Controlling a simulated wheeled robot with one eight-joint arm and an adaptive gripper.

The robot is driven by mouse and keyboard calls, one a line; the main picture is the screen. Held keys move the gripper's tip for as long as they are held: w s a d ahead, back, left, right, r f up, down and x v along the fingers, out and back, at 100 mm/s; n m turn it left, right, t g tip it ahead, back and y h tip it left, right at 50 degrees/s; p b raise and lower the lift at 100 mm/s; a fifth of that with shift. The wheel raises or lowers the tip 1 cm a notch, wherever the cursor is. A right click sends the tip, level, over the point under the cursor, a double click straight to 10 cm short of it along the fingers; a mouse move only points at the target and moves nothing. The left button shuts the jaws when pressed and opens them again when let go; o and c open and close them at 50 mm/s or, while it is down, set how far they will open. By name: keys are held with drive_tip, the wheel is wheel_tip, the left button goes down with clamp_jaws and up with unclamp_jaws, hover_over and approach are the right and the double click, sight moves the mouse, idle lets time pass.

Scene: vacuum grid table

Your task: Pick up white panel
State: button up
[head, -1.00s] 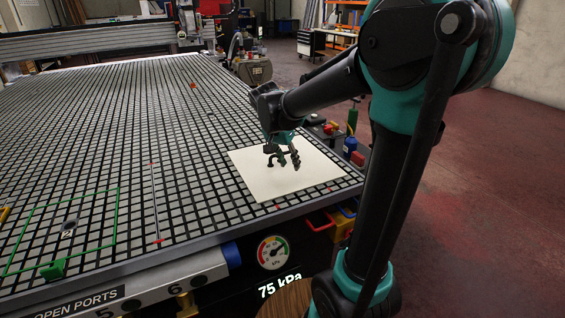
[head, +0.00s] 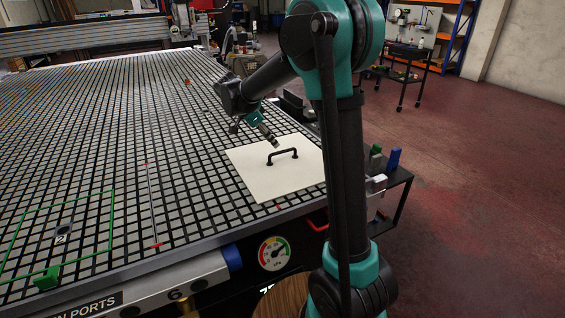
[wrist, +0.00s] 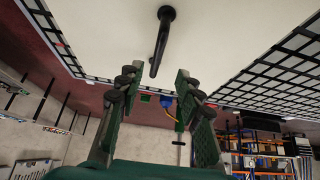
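The white panel (head: 258,178) lies flat on the grid table near its right front corner. A black bar handle (head: 283,154) stands on its top. In the wrist view the panel's pale face (wrist: 110,30) fills the top, and the handle (wrist: 160,40) hangs into the gap above the fingertips. My gripper (head: 268,133) is tilted at the panel's far left side, just behind the handle and apart from it.
The grid table (head: 110,130) is mostly bare to the left. A green-outlined area (head: 60,237) marked 2 and a green block (head: 46,279) lie at the front left. A pressure gauge (head: 274,253) is on the front side. A side shelf (head: 397,180) with small items adjoins the right edge.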

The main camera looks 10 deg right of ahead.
sight(283, 152)
drive_tip(key=x, duration=0.8)
drive_tip(key=shift+s+d+f, duration=0.1)
drive_tip(key=shift+d, duration=0.2)
clamp_jaws()
